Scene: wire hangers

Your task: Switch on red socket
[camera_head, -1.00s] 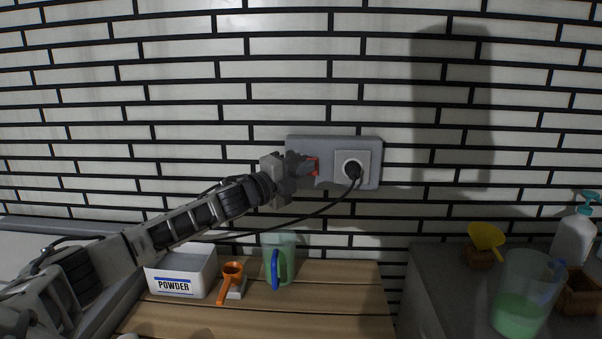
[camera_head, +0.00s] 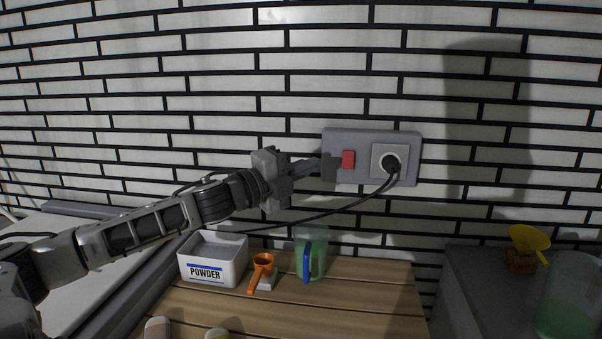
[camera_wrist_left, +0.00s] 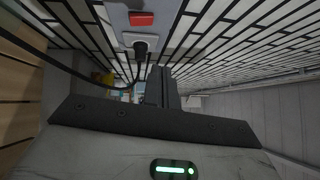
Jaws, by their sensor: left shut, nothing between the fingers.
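The grey socket panel (camera_head: 366,140) is fixed to the brick wall. It carries a red switch (camera_head: 348,160) on its left part and a white outlet with a black plug (camera_head: 391,162) on its right part. My left gripper (camera_head: 328,167) is shut and empty, with its tips just left of the red switch, in front of the panel's left end. Whether the tips touch the panel cannot be told. In the left wrist view the red switch (camera_wrist_left: 142,19) is at the top and the shut fingers (camera_wrist_left: 161,86) are below it. My right gripper is not in view.
A black cable (camera_head: 330,212) runs from the plug down to the left, below my left gripper. A white powder box (camera_head: 214,262), an orange scoop (camera_head: 262,268) and a green jug with a blue handle (camera_head: 312,258) stand on the wooden counter. A yellow funnel (camera_head: 528,240) is at the right.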

